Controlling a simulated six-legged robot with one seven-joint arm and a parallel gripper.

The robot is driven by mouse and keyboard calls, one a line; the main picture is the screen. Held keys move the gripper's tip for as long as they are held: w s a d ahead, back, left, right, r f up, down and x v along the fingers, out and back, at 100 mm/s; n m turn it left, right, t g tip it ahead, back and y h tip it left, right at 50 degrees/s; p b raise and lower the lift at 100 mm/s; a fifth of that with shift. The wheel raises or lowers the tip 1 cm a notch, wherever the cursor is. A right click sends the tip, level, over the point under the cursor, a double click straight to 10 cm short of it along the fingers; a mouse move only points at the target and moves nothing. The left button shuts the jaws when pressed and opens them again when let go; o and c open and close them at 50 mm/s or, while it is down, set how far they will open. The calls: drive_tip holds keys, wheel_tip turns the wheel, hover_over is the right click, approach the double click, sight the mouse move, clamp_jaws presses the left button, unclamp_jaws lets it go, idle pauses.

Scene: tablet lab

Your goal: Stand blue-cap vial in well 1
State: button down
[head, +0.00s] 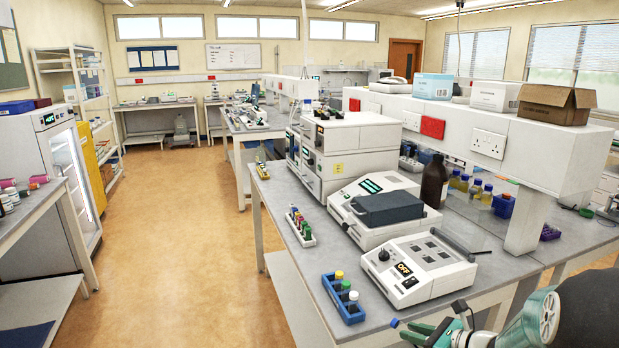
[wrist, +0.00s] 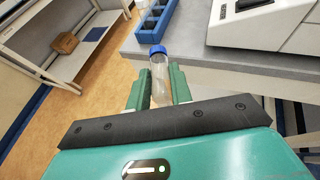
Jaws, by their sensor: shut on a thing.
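The blue-cap vial is a clear vial (wrist: 160,92) with a blue cap (wrist: 157,50), held between the green fingers of my gripper (wrist: 160,76), cap pointing away from the palm. In the head view only its blue cap (head: 394,322) shows clearly, beside my gripper (head: 418,330) at the bottom, near the bench's front edge. A blue rack (head: 346,315) stands on the bench to the upper left of my gripper, apart from the vial. It holds vials with yellow, green and white caps. Its near end shows in the wrist view (wrist: 150,38). I cannot read which well is number 1.
A white device marked OFF (head: 420,270) stands right of the rack. A white rack of coloured tubes (head: 300,228) and a machine with a dark lid (head: 388,208) are behind. A strip of grey bench (head: 375,328) near the blue rack is clear.

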drive_tip(key=a+f+m+t+h, duration=0.1)
drive_tip(key=a+f+m+h, duration=0.1)
drive_tip(key=a+f, duration=0.7)
drive_tip(key=shift+s+f+m+t+h, duration=0.4)
drive_tip(key=shift+s+f, duration=0.05)
drive_tip(key=shift+f, duration=0.9)
